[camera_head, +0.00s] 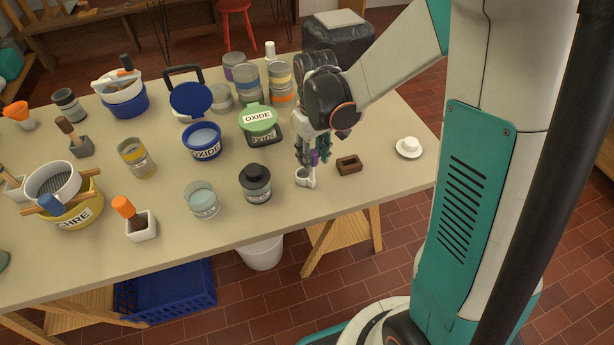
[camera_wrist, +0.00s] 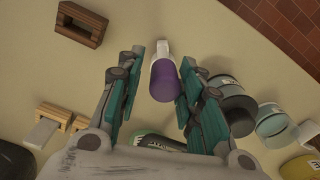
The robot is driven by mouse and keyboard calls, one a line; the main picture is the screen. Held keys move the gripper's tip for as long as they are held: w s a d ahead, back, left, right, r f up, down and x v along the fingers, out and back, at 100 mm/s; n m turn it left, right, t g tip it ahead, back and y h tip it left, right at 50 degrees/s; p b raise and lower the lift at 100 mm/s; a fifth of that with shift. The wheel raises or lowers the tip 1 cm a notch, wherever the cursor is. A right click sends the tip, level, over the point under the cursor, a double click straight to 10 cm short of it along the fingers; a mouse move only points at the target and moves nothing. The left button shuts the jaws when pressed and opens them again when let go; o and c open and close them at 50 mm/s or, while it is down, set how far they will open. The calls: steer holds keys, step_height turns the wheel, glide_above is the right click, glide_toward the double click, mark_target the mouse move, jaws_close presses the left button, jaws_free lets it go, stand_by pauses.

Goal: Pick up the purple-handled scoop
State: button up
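The purple-handled scoop stands at the front right of the table; its purple handle (camera_head: 315,158) shows between my fingers in the head view, with a white part (camera_head: 304,178) below at the tabletop. In the wrist view the purple handle (camera_wrist: 165,82) lies between the two finger pads, with a white end (camera_wrist: 162,48) beyond it. My gripper (camera_head: 313,152) is around the handle from above, and it also shows in the wrist view (camera_wrist: 160,75). The fingers are apart, with a clear gap on the left; the right finger is close to the handle, and I cannot tell whether it touches.
A small brown wooden box (camera_head: 348,165) sits just right of my gripper. A black-lidded jar (camera_head: 256,184) and a green-lidded OXIDE tub (camera_head: 259,124) stand to the left. A white lidded dish (camera_head: 408,148) is farther right. The table's front edge is close, with bare surface around the box.

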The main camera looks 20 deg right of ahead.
mark_target(312, 179)
step_height(312, 179, down, 5)
steer(key=b, duration=0.2)
steer(key=shift+a+f+b, duration=0.15)
steer(key=shift+b, duration=0.25)
steer(key=shift+s, duration=0.1)
jaws_close()
